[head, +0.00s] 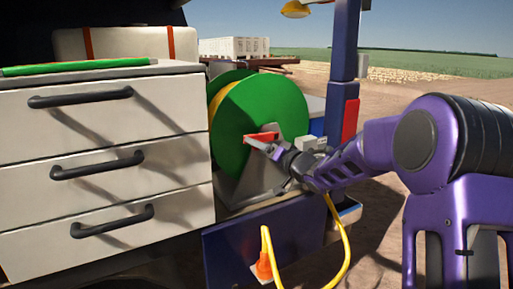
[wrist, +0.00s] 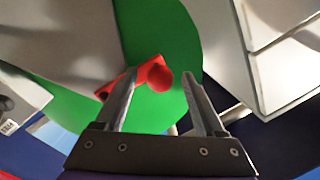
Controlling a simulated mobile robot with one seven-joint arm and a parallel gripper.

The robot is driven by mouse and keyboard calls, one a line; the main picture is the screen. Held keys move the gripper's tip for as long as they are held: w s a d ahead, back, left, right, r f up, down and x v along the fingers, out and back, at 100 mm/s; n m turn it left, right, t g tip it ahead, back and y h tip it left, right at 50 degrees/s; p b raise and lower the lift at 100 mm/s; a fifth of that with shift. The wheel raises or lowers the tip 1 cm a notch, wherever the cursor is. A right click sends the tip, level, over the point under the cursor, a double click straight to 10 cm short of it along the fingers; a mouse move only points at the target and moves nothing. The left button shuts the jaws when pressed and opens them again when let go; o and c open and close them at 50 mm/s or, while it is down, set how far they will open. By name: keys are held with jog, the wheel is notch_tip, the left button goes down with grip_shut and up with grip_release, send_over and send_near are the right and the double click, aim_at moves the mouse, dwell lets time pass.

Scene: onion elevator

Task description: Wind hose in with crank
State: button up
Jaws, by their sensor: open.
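The hose reel (head: 280,98) has a green round side and stands right of the drawers in the head view. Its green disc (wrist: 160,25) fills the middle of the wrist view. The red crank (head: 262,137) sits on the disc's face. In the wrist view the crank arm (wrist: 112,88) ends in a round red knob (wrist: 161,81). My gripper (head: 272,160) is open at the crank, and its fingers (wrist: 159,77) lie on either side of the knob; contact cannot be told. The yellow hose (head: 347,245) shows on the reel's edge and hangs in a loop below.
A white drawer cabinet (head: 100,155) with black handles stands at the left, with a green rod (head: 75,67) on top. A blue post (head: 342,90) rises right of the reel. An orange cone-shaped piece (head: 264,268) is below, by the hose. Open ground lies to the right.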

jog(key=shift+x, duration=0.85)
grip_shut()
dwell(0.8)
